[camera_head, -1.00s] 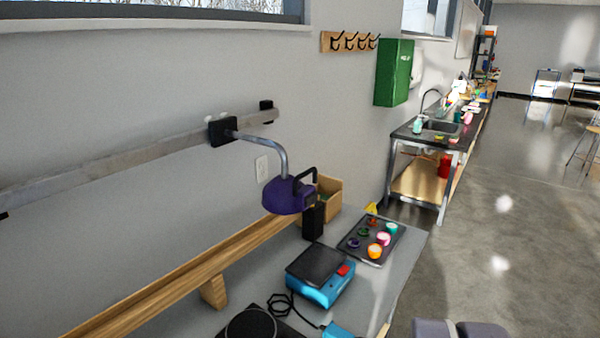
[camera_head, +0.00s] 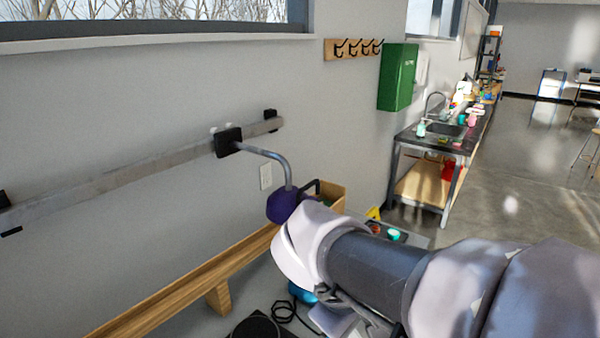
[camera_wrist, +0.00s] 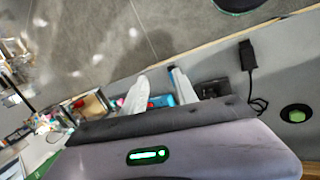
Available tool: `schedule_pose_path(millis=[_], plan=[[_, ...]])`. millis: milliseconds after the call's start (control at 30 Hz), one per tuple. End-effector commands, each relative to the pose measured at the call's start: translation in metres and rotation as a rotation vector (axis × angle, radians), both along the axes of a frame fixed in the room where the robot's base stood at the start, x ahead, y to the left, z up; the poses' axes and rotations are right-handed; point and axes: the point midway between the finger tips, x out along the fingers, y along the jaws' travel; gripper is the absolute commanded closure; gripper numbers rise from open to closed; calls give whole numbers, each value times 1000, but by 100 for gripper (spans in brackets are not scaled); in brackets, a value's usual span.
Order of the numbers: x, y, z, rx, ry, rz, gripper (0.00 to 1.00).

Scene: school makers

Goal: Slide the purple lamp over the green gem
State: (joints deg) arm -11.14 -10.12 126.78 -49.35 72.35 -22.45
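The purple lamp (camera_head: 282,205) hangs from a bent grey arm on a black slider block (camera_head: 229,141) on the wall rail (camera_head: 120,170). My arm hides its right side in the head view. In the wrist view a small green object (camera_wrist: 297,115), apparently the green gem, sits on a round black pad at the right. My gripper (camera_wrist: 158,92) is open, its two pale fingers apart with no object held between them. In the head view my arm reaches in from the right, and its wrist is in front of the lamp. I cannot tell whether it touches the lamp.
A wooden ledge (camera_head: 190,290) runs along the wall below the rail. The blue device (camera_wrist: 162,101) and a black cable (camera_head: 283,312) lie on the bench. A black round plate (camera_head: 258,326) is at the front. A wooden box (camera_head: 330,192) stands behind the lamp.

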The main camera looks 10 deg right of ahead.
Motion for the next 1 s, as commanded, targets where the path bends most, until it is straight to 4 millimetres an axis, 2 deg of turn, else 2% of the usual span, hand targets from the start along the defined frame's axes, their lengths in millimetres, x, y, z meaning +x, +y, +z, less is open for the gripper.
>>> schedule_pose_path(millis=[33, 67, 100, 133, 200, 300, 400, 467, 533, 1000], plan=[[38, -8, 19, -195, 109, 167, 66], [65, -12, 28, -328, 168, 273, 66], [102, -11, 38, -504, 243, 410, 66], [131, -5, 45, -633, 292, 504, 66], [191, 20, 57, -912, 382, 693, 66], [249, 69, 60, -1216, 452, 869, 66], [277, 105, 57, -1389, 476, 954, 66], [284, 113, 55, -1435, 481, 972, 66], [290, 111, 54, -1450, 483, 977, 66], [364, 21, 52, -1445, 483, 975, 66]])
